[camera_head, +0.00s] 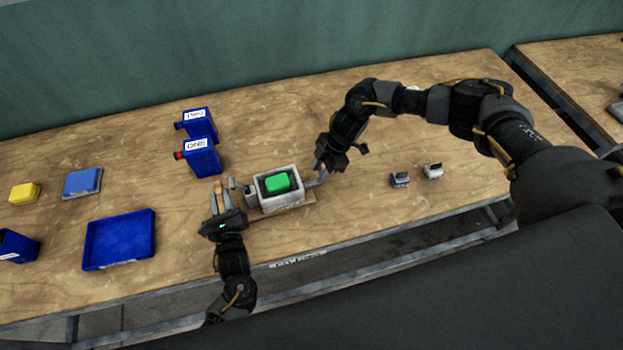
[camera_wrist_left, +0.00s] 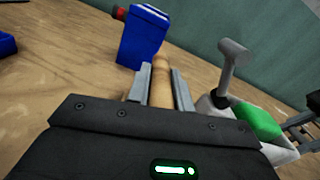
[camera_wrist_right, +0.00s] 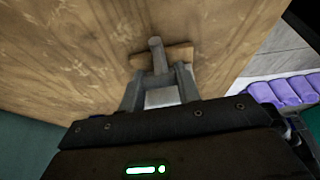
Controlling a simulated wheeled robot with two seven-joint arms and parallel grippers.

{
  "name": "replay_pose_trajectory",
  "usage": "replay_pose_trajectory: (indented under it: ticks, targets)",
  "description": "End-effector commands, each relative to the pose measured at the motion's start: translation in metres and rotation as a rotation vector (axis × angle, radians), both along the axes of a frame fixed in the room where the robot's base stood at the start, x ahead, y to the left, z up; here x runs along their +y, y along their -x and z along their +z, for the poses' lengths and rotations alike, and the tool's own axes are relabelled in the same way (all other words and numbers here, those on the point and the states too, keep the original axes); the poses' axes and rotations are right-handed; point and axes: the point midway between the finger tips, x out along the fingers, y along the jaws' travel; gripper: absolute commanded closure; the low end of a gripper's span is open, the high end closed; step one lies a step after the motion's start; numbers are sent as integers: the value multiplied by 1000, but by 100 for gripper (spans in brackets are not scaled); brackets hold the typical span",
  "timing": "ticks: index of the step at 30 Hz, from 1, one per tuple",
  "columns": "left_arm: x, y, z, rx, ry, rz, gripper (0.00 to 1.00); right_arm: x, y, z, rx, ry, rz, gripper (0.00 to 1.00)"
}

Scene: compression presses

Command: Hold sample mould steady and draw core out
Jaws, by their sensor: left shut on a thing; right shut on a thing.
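The sample mould (camera_head: 293,201), a pale grey open box, sits on a thin wooden board on the bench with a green block (camera_head: 278,182) inside. A grey T-shaped handle (camera_wrist_left: 231,62) stands at its left end. My left gripper (camera_head: 219,197) is left of the mould, shut on a tan rounded rod (camera_wrist_left: 161,80) that is apart from the box. My right gripper (camera_head: 322,169) is at the mould's right end, shut on a grey bar-like part (camera_wrist_right: 157,62). Its exact join to the mould is hidden. Which piece is the core is unclear.
Two blue bottles (camera_head: 203,158) stand behind my left gripper. A blue tray (camera_head: 119,240), a blue block (camera_head: 83,182), a yellow block (camera_head: 24,193) and a blue bin (camera_head: 17,245) lie left. Two small clamp-like pieces (camera_head: 400,179) sit right. The bench front edge is close.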

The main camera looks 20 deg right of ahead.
Motion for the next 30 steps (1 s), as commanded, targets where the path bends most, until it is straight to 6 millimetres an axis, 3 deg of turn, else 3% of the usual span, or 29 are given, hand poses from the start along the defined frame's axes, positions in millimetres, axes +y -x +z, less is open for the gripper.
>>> replay_pose_trajectory:
  ticks: [30]
  targets:
    - [3, 0, -1, 0, -4, 6, 100, -34, -3, -1, -1, 8, -7, 95]
